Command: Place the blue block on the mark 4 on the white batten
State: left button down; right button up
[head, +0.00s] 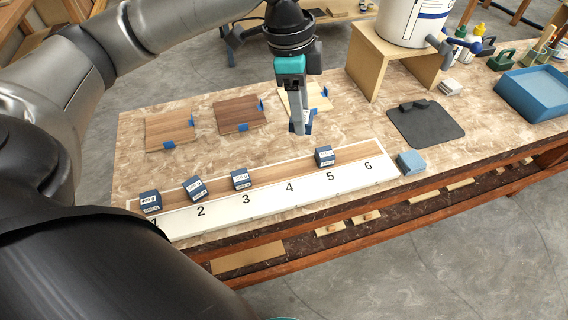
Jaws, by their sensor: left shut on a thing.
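The white batten (262,202) lies along the front of the table with marks 1 to 6 and a wood strip behind them. Dark blue blocks with white labels sit at mark 1 (150,202), mark 2 (195,188), mark 3 (241,179) and mark 5 (325,156). Mark 4 (289,187) has no block on it. My left gripper (298,124) points down behind the batten, shut on a blue block (307,126) partly hidden by the fingers. My right gripper is not in view.
Wooden panels with blue clips (169,130) (238,113) lie behind the batten. A light blue block (410,162) is by its right end. A dark mat (426,123), a wooden stand with a white bucket (412,18) and a blue tray (538,92) are to the right.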

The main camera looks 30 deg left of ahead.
aim_at(284, 172)
pick_arm(q)
jog(key=m, duration=0.2)
jog(key=a+m, duration=0.1)
jog(key=m, duration=0.1)
jog(key=w+a+m+g, duration=0.1)
jog(key=m, duration=0.1)
jog(key=shift+a+r+p, duration=0.1)
jog(key=shift+r+p, duration=0.2)
jog(key=f+m+b, duration=0.1)
jog(key=f+m, duration=0.1)
jog(key=f, duration=0.4)
jog(key=a+f+m+b, duration=0.1)
jog(key=f+m, duration=0.1)
jog(key=f, duration=0.5)
jog(key=a+f+m+b, duration=0.1)
jog(key=f+m, duration=0.1)
jog(key=f, duration=0.4)
jog(key=shift+w+a+f+m+g+b, duration=0.1)
jog(key=shift+w+f+m+g+b, duration=0.2)
jog(key=shift+f+m+g+b, duration=0.1)
jog(key=shift+c, duration=1.7)
grip_release()
jog(key=shift+f, duration=0.15)
